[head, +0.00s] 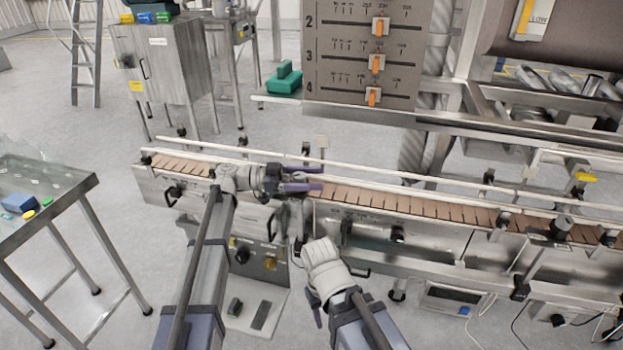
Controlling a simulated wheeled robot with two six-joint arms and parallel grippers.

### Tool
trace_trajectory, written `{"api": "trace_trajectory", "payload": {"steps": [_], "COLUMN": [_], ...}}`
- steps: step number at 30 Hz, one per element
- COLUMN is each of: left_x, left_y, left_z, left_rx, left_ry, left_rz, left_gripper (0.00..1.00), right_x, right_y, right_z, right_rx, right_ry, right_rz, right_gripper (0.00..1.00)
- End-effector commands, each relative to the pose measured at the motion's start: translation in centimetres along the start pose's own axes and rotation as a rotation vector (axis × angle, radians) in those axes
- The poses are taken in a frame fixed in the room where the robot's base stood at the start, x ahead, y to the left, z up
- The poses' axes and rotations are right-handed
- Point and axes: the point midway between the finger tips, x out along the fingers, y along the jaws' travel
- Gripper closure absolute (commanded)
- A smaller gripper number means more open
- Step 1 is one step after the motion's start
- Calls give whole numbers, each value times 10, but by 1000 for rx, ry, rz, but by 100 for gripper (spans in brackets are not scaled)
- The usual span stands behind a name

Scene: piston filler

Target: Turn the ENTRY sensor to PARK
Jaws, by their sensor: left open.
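My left gripper (316,178) reaches over the conveyor (390,198) from the left. Its two purple fingers point right and stand apart, with nothing visible between them. A small pale box on a post (322,143) rises at the far rail, just beyond the fingertips; I cannot tell whether it is the ENTRY sensor. No ENTRY or PARK lettering can be read, and my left gripper and wrist hide part of the belt. My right gripper (317,317) is mostly hidden by its white wrist, in front of the conveyor; only a bit of purple finger shows.
Guide rails and several black knobs line the conveyor. A grey panel with orange sliders (376,65) stands behind it, beside a green block (284,78). A control box (262,262) sits below the near side. A side table (75,190) stands at left, with open floor between.

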Motion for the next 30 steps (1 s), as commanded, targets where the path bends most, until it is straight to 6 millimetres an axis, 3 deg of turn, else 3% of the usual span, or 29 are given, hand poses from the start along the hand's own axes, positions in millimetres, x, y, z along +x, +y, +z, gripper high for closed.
{"api": "trace_trajectory", "payload": {"steps": [7, 15, 21, 30], "left_x": [-8, -52, -73, -78], "left_y": [-1, -1, -1, 0], "left_z": [0, 0, 0, 0], "left_rx": [0, 0, 0, 0], "left_ry": [0, 0, 0, 0], "left_rz": [-3, -3, -2, 0], "left_gripper": [26, 26, 26, 26], "right_x": [0, 0, 0, 0], "right_y": [0, 0, 0, 0], "right_z": [0, 0, 0, 0], "right_rx": [0, 0, 0, 0], "right_ry": [0, 0, 0, 0], "right_rz": [0, 0, 0, 0], "right_gripper": [50, 50, 50, 50]}}
